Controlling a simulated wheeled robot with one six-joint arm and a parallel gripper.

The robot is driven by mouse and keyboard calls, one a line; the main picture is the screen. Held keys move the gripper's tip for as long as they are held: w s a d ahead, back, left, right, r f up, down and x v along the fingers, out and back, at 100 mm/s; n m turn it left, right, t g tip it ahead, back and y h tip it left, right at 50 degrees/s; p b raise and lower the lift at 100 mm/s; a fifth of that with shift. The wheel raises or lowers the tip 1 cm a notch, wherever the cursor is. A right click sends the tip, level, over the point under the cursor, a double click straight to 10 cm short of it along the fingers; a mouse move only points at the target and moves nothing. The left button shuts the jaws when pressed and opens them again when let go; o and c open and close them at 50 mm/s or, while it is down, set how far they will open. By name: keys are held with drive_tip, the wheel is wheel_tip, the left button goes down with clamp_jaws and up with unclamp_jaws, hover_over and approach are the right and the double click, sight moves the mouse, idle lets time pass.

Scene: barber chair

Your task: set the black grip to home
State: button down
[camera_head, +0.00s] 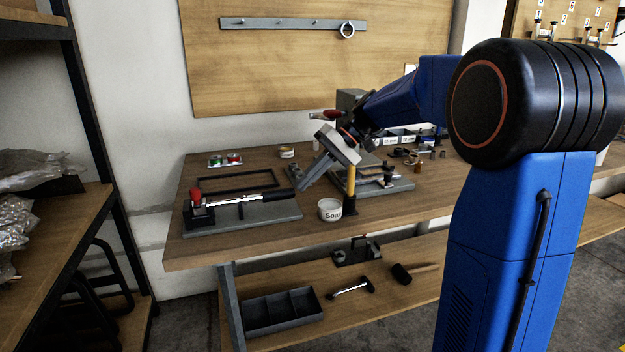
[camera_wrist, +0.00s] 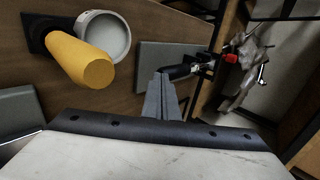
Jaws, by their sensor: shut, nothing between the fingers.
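The black grip (camera_head: 279,195) is on the right end of a chrome bar (camera_head: 240,203). The bar lies nearly level over a grey base plate (camera_head: 245,222), with a black bracket and red knob (camera_head: 196,194) at its left end. My gripper (camera_head: 299,187) is shut and empty, pointing down-left close by the grip's right end. In the wrist view the shut fingers (camera_wrist: 161,82) come up close beside the black grip (camera_wrist: 180,72), and the red knob (camera_wrist: 232,58) lies beyond it. I cannot tell whether fingers and grip touch.
A yellow-handled upright (camera_head: 349,177) and a white tub (camera_head: 330,210) stand right of the grip, near my gripper; the yellow handle (camera_wrist: 82,60) looms in the wrist view. A black frame (camera_head: 235,182) lies behind the bar. A grey-based fixture (camera_head: 398,186) sits to the right.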

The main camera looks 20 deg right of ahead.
sight(278, 195)
drive_tip(key=shift+a, duration=0.1)
drive_tip(key=shift+a, duration=2.2)
drive_tip(key=shift+d, duration=0.1)
